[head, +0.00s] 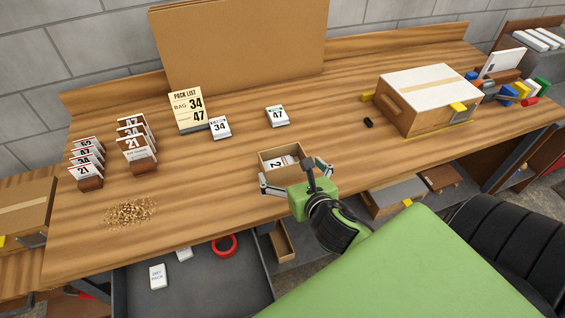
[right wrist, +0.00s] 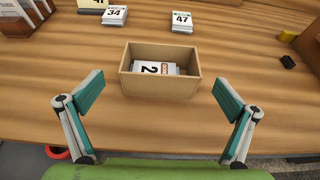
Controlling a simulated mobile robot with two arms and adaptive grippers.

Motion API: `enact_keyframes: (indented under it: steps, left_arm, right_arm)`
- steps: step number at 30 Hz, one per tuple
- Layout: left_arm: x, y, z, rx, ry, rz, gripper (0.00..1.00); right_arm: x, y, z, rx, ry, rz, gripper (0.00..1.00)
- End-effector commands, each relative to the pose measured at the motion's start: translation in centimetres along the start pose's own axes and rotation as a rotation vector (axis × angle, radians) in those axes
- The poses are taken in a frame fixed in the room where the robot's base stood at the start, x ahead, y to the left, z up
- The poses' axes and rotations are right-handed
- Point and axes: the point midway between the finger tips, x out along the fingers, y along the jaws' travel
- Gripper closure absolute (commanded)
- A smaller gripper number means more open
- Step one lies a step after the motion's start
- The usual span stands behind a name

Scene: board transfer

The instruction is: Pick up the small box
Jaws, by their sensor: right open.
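The small box (head: 264,167) is an open-topped wooden box on the table near its front edge. Cards lie inside it, one showing a 2. It also shows in the right wrist view (right wrist: 160,88), just ahead of my right gripper (right wrist: 160,92). In the head view my right gripper (head: 296,182) is at the box's front side. Its two fingers are spread wider than the box, one on each side, with a gap to the box on both sides in the wrist view. The gripper is open and empty. My left gripper is not in view.
Cards marked 34 (head: 220,127) and 47 (head: 277,116) lie behind the box, near a pack list sign (head: 187,110). Card holders (head: 138,150) and a pile of grains (head: 130,212) are left. A large white-topped box (head: 428,98) stands right. An open drawer (head: 205,285) lies below the edge.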

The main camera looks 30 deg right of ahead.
Motion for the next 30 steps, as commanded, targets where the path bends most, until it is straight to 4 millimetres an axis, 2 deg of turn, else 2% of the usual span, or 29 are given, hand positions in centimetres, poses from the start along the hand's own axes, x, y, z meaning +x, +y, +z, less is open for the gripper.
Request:
enact_keyframes:
  steps: [7,16,25,26,29,30]
  left_arm:
    - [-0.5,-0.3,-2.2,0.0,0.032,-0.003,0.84]
    - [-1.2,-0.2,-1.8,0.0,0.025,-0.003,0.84]
    - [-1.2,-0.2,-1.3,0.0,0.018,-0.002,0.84]
    - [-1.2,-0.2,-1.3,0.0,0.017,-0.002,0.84]
    - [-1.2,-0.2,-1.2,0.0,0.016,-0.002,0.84]
    - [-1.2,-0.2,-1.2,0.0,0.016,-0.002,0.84]
  right_arm:
    - [1.7,-0.1,0.0,0.004,0.0,-0.002,0.0]
    - [5.3,-0.1,-0.3,0.003,0.001,-0.001,0.0]
    - [5.7,-0.1,-0.4,0.002,0.001,0.001,0.0]
    - [5.7,-0.1,-0.4,0.002,0.001,0.001,0.05]
    - [5.7,-0.1,-0.4,0.002,0.001,0.001,0.31]
    - [5.7,-0.1,-0.4,0.002,0.001,0.001,0.35]
